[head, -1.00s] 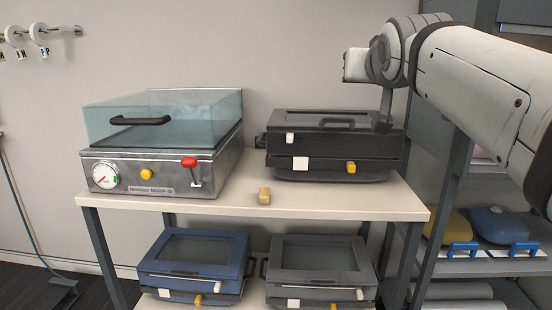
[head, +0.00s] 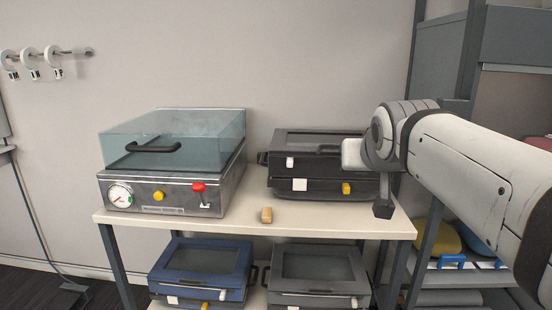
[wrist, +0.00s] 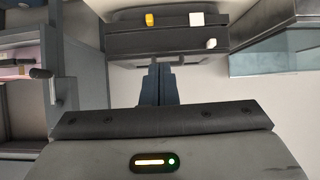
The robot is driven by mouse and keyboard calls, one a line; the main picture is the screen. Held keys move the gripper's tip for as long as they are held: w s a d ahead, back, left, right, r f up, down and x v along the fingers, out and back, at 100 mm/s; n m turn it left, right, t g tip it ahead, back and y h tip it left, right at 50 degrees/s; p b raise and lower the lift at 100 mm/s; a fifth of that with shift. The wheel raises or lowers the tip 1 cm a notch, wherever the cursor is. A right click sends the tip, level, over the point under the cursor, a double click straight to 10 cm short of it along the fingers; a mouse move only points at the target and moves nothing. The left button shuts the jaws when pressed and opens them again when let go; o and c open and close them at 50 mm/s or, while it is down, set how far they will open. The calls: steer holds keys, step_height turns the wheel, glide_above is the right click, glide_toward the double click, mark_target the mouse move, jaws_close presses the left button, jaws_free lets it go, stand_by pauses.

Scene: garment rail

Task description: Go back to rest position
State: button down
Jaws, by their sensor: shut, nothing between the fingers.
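My gripper (head: 383,208) hangs from my arm at the right of the head view, in front of the right end of the shelf's top board. Its fingers (wrist: 160,84) show in the wrist view, shut together with nothing between them. It overlaps the right side of the black case (head: 300,187) in the head view; I cannot tell the exact gap. The case also shows in the wrist view (wrist: 180,42), upside down, beyond the fingertips.
A steel machine with a clear lid (head: 165,143) stands left on the shelf board (head: 340,225). A small tan block (head: 266,215) lies between it and the black case. Blue (head: 203,262) and grey (head: 318,268) cases sit below. A grey rack (head: 440,75) stands at right.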

steer(key=s+f+g+p, duration=0.4)
steer(key=s+p, duration=0.3)
steer(key=s, duration=0.2)
steer(key=s+a+f+g+p, duration=0.1)
steer(key=s+f+g+p, duration=0.3)
steer(key=s+p, duration=0.4)
steer(key=shift+s+a+f+n+g+y, duration=0.3)
steer(key=shift+s+f+n+y, duration=0.1)
steer(key=shift+s+f, duration=0.3)
